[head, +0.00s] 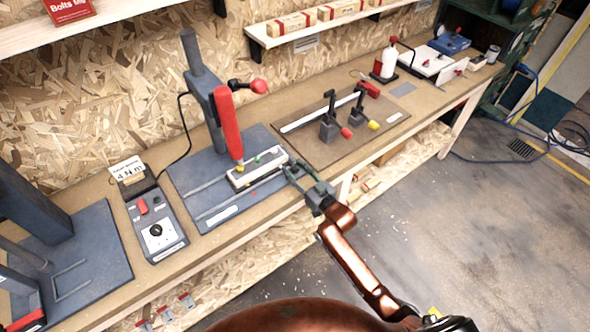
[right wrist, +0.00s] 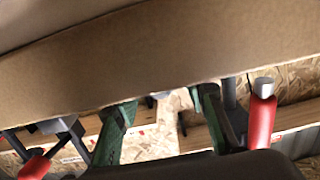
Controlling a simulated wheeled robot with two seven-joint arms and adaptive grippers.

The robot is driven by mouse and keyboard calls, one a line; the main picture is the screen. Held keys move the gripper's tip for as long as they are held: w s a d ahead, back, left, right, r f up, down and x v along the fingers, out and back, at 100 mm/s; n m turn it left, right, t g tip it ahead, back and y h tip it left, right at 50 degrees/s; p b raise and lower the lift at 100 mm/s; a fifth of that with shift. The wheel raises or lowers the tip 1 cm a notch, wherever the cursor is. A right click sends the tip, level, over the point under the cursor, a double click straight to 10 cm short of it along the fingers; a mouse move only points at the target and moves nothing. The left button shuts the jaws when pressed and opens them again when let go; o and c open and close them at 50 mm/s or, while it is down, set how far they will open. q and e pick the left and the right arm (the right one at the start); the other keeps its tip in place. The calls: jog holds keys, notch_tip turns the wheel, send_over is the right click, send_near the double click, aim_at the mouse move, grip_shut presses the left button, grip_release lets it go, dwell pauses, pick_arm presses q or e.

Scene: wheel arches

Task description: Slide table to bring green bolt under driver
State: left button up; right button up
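The white sliding table (head: 247,180) sits on a grey base plate in the head view. The green bolt (head: 258,159) stands on it, to the right of a yellow bolt (head: 240,169). The red driver (head: 229,122) hangs from a grey stand, with its lower end just above the yellow bolt. My right gripper (head: 296,170) is close to the table's right end; I cannot tell if it touches. In the right wrist view its green fingers (right wrist: 165,105) are apart with nothing seen between them. My left gripper is not in view.
A grey controller (head: 155,222) stands left of the base plate. To the right, a brown board (head: 340,135) carries two clamps with red and yellow knobs. A shelf with boxes (head: 290,25) hangs behind. The floor at the right is open.

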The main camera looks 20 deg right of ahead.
grip_shut()
dwell(0.4)
